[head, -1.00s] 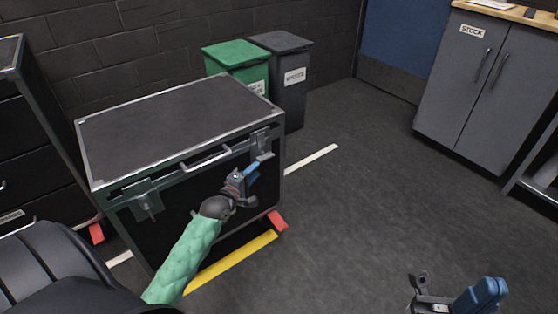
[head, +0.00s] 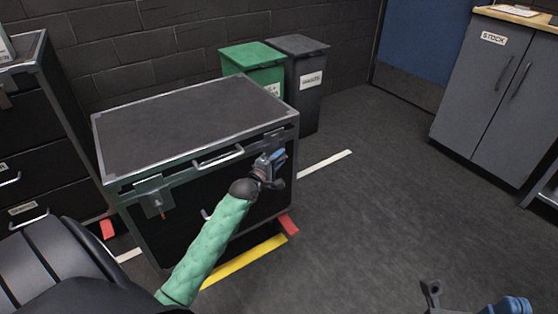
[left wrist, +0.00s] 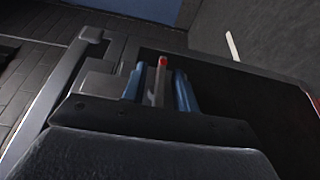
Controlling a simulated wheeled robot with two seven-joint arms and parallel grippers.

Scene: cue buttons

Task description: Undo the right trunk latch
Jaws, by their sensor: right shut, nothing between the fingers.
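The black trunk (head: 185,125) with metal edges stands at the left of the head view, lid down. Its right latch (head: 274,134) is at the front right corner, partly hidden by my left gripper (head: 278,158). In the left wrist view, a thin latch lever (left wrist: 160,85) with a red tip stands between the blue fingers of my left gripper (left wrist: 160,80). The fingers are open, with gaps on both sides of the lever. The left latch (head: 153,190) hangs on the trunk's front. My right gripper (head: 475,306) is partly cut off at the bottom right, shut, far from the trunk.
A green bin (head: 255,66) and a grey bin (head: 305,75) stand behind the trunk. A black drawer cabinet (head: 35,130) is close on its left. A grey stock cabinet (head: 495,90) is at the right. The floor (head: 370,200) between is clear.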

